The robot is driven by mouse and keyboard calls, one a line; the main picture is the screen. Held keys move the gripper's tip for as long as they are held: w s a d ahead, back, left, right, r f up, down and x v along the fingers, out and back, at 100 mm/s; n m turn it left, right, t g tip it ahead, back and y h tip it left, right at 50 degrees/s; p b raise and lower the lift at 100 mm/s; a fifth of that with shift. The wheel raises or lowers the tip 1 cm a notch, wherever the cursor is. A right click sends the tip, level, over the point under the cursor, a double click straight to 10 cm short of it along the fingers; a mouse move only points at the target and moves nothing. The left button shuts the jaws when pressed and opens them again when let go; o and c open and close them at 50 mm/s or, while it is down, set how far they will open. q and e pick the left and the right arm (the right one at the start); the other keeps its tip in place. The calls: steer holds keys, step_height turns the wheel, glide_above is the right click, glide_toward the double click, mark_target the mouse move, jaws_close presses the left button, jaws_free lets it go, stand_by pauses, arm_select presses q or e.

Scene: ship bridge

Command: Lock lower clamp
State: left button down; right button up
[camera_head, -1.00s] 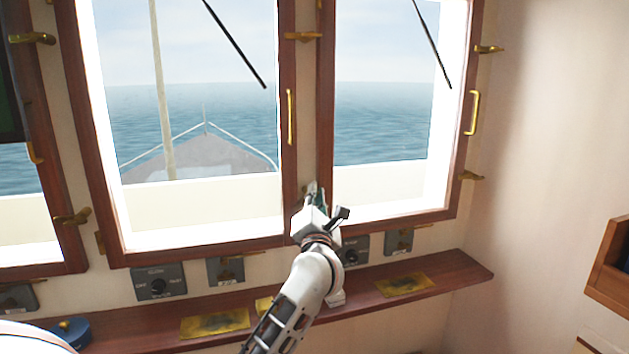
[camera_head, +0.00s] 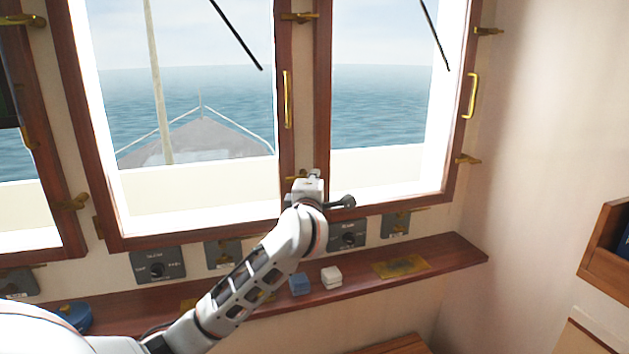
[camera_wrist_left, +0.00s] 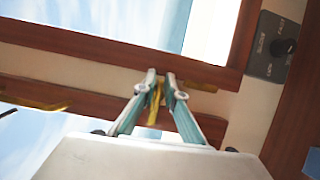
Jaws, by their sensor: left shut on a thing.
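The brass lower clamp (camera_wrist_left: 155,107) sits on the wooden post between the two windows. In the wrist view its lever lies between my gripper's fingers. In the head view the gripper and wrist hide most of the clamp. My left gripper (camera_wrist_left: 161,78) is shut on the clamp's lever, with the fingertips close to the wooden frame. In the head view the left gripper (camera_head: 314,175) is at the lower end of the post, with the arm reaching up from the lower left. My right gripper is not in view.
A wooden shelf (camera_head: 450,258) runs below the windows, holding a blue block (camera_head: 299,285), a white block (camera_head: 331,277) and a brass plate (camera_head: 400,267). Grey switch panels (camera_head: 158,265) line the wall above it. A brass handle (camera_head: 287,100) is higher on the frame.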

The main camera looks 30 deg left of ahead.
arm_select(q)
steer(key=shift+f, duration=0.1)
stand_by(0.3)
steer(key=c, duration=2.1)
jaws_free()
steer(key=shift+c, duration=0.2)
steer(key=v, duration=1.2)
